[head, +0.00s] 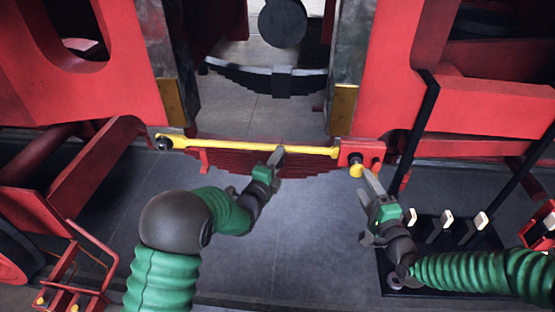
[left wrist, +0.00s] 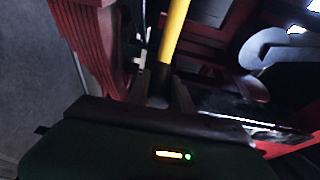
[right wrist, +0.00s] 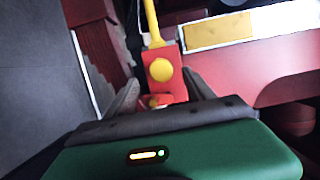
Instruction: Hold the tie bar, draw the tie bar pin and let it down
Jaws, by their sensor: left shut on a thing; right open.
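The yellow tie bar (head: 225,148) spans the gap between the red frame plates in the head view, its left end at a dark round joint. It also shows in the left wrist view (left wrist: 175,30). My left gripper (head: 278,154) is shut on the bar right of its middle. The tie bar pin, with a yellow knob (head: 356,171), sits at the red block on the bar's right end; the knob shows round in the right wrist view (right wrist: 160,70). My right gripper (head: 370,180) is open just below the knob, its fingers either side of the block's lower part in its wrist view.
Red frame plates (head: 390,70) stand on both sides of the gap. A dark mat (head: 440,262) with several upright pale-topped pieces lies at the lower right. A red rack (head: 75,265) stands at the lower left. The grey floor between is clear.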

